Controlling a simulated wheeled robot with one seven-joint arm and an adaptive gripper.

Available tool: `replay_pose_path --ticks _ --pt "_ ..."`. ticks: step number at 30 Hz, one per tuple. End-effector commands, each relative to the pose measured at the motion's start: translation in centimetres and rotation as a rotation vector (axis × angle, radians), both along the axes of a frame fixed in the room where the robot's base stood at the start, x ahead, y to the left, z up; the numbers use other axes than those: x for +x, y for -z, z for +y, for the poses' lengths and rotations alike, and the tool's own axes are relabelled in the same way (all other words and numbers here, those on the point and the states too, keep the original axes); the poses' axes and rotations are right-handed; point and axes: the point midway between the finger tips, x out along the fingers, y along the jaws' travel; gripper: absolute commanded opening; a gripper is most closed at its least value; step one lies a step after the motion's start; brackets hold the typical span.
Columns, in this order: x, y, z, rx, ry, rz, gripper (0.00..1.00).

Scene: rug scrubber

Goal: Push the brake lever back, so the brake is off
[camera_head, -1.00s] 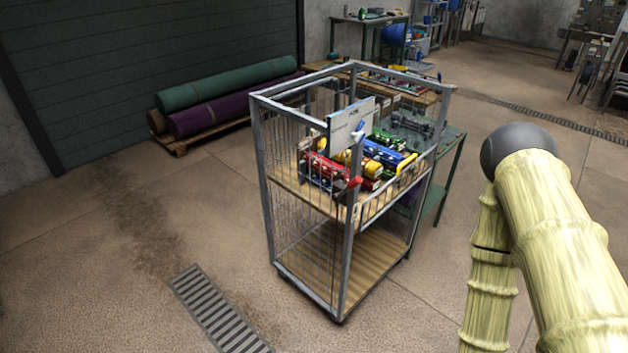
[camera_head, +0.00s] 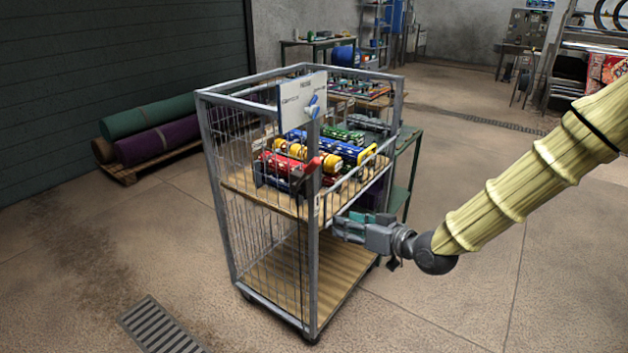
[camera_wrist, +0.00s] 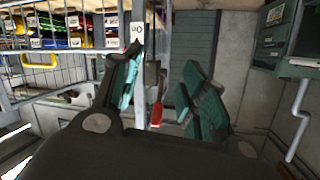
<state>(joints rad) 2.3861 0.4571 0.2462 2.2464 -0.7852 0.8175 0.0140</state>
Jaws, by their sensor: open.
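The brake lever has a red grip (camera_head: 312,164) and sits at the near corner post of a grey wire trolley (camera_head: 313,240), just under a white sign. In the wrist view the red grip (camera_wrist: 157,113) hangs beside the post, between my two teal-padded fingers and beyond them. My gripper (camera_head: 346,226) is open and empty, right of the post and lower than the red grip. It looks apart from the lever; the exact gap is hard to tell.
The white sign (camera_head: 302,97) carries a blue pointer (camera_head: 313,106). Red, yellow and blue items (camera_head: 300,152) lie on the trolley's upper shelf. A green table (camera_head: 405,150) stands behind. Rolled rugs (camera_head: 155,130) lie at the left. The floor right of the trolley is clear.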

Motion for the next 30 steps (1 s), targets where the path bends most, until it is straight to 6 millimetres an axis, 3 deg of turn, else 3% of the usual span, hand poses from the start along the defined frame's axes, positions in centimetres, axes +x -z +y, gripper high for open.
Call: replay_pose_path --ticks 3,6,10,17,30 --pt "1.6 -4.8 0.3 0.036 -0.041 -0.148 0.42" --pt "2.1 -8.2 0.4 0.052 -0.070 -0.236 0.42" --pt "2.4 -10.9 0.5 0.062 -0.091 -0.302 0.42" --pt "3.2 -11.8 1.4 0.064 -0.099 -0.324 0.42" --pt "7.9 -11.7 6.4 0.065 -0.099 -0.322 0.42"
